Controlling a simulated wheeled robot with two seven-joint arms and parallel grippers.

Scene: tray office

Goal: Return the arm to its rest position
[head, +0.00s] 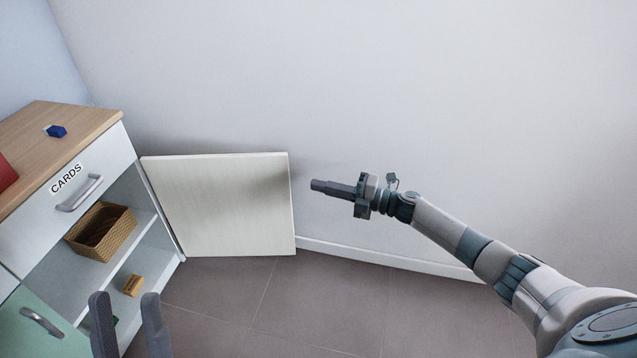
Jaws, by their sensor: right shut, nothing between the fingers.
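My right gripper (318,186) points left at the end of my outstretched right arm, in front of the bare wall. It is shut and empty, a little to the right of the open cabinet door (222,205). My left gripper (125,297) shows at the bottom left, with its two grey fingers apart and pointing up. It is in front of the cabinet's lower part, and I see nothing between its fingers. The rest of my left arm is out of view.
The cabinet (72,163) stands at the left, with a shut drawer labelled CARDS. A wicker basket (101,231) and a small tan box (133,285) sit on its open shelves. A blue object (57,131) lies on top. The tiled floor (320,310) is clear.

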